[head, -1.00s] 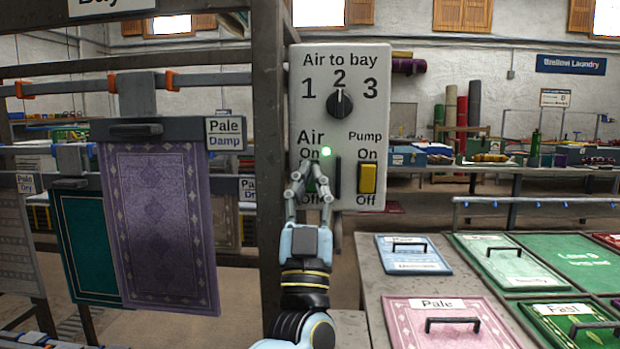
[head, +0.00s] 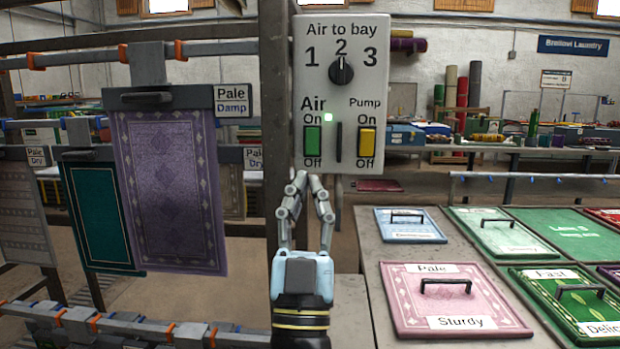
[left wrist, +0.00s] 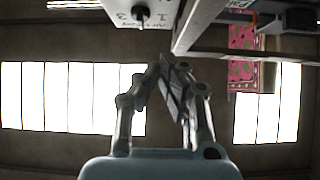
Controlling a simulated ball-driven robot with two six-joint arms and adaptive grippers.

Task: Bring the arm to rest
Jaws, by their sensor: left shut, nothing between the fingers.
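My left gripper (head: 309,182) is shut and empty in the head view, its fingertips up and just below the control panel. It also shows in the left wrist view (left wrist: 168,65), with the fingertips close together. The white control panel (head: 392,75) has a black dial (head: 341,70) pointing at 2. Below it are a green Air switch (head: 312,140), a lit green lamp (head: 328,117) and a yellow Pump switch (head: 366,141). My right gripper is in neither view.
A dark post (head: 277,110) stands just left of the panel. A purple rug (head: 165,190) and a teal rug (head: 103,215) hang on the rack at left. A table (head: 362,258) at right holds handled panels, including a pink one (head: 450,300).

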